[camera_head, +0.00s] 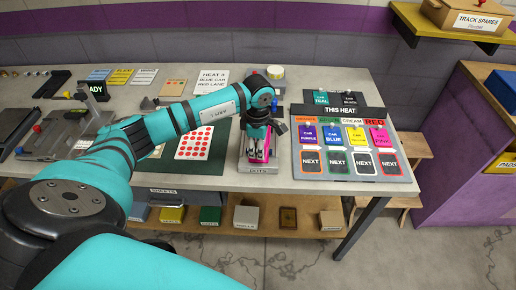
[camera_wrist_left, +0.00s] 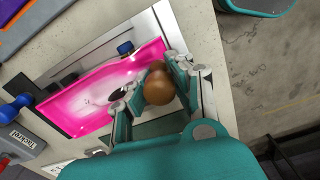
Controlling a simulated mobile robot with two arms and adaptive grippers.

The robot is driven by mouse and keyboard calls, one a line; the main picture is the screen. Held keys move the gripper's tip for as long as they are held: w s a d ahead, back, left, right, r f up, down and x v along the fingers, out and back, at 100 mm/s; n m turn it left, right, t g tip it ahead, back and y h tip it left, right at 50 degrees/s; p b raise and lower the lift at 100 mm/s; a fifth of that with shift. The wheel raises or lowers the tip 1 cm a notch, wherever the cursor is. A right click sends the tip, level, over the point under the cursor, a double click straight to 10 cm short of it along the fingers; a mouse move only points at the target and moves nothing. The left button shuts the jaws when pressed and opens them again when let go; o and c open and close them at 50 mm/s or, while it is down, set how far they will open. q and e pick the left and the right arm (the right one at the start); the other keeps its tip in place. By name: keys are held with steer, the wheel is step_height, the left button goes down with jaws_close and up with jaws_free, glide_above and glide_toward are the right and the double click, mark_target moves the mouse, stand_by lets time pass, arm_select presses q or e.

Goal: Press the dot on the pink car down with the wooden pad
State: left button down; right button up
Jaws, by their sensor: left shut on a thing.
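The pink car (camera_wrist_left: 88,92) lies in a pale cradle in the left wrist view. A dark oval mark with a pale patch around it (camera_wrist_left: 116,94) shows on its body, close to the fingers. My left gripper (camera_wrist_left: 153,92) is shut on the wooden pad (camera_wrist_left: 158,88), whose round brown knob shows between the fingers, over the car's side. The pad's underside is hidden, so I cannot tell whether it touches the car. In the head view my left gripper (camera_head: 259,146) points down over the stand marked DOTS (camera_head: 258,169) and covers most of the car.
The heat board (camera_head: 352,180) with coloured cards stands right of the gripper. A sheet of red dots (camera_head: 195,142) lies on a dark mat to the left. The bench's front edge is close to the stand.

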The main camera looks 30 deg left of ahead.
arm_select(q)
steer(key=shift+w+r+p, duration=0.1)
steer(key=shift+r+p, duration=0.5)
steer(key=shift+r, duration=0.25)
steer(key=shift+r+p, duration=1.3)
steer(key=shift+r, duration=1.35)
